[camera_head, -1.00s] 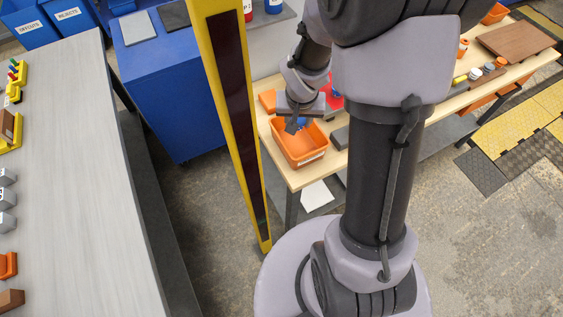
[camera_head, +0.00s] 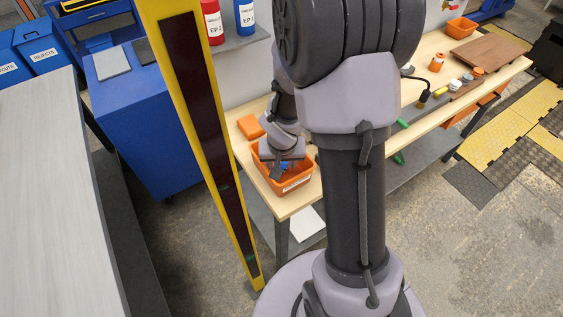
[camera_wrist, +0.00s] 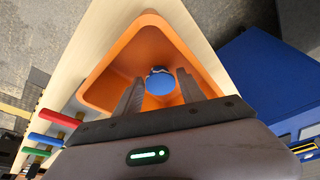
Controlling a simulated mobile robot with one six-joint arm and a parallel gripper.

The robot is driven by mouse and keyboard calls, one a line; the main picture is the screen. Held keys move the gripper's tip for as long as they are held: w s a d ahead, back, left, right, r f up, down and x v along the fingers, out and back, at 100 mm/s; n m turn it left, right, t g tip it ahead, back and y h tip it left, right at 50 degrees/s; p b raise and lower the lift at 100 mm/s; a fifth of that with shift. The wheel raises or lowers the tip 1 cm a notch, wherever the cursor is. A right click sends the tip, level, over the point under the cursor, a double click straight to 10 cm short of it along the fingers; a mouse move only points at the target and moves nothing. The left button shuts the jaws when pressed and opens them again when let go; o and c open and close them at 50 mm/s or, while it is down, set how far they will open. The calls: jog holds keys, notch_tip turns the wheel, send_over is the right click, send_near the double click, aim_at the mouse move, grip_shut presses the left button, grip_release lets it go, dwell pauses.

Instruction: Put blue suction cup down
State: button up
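An orange bin (camera_head: 297,184) stands at the near left end of the wooden bench; its inside fills the middle of the wrist view (camera_wrist: 110,92). My gripper (camera_head: 284,166) points down at the bin's opening. In the wrist view my two fingers (camera_wrist: 159,82) stand apart with the round blue suction cup (camera_wrist: 160,82) between their tips, and they appear to touch its sides. A small blue part of the cup (camera_head: 284,167) shows under the gripper in the head view. The bin's floor is partly hidden by the gripper, so the cup's height above it is unclear.
A yellow post (camera_head: 203,130) stands left of the bench. Red (camera_wrist: 58,118) and green (camera_wrist: 46,138) handles show beside the bin. A blue cabinet (camera_head: 150,130) stands farther left.

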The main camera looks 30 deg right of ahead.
jog(key=shift+r, duration=0.1)
jog(key=p+v, duration=0.6)
jog(key=v, duration=0.6)
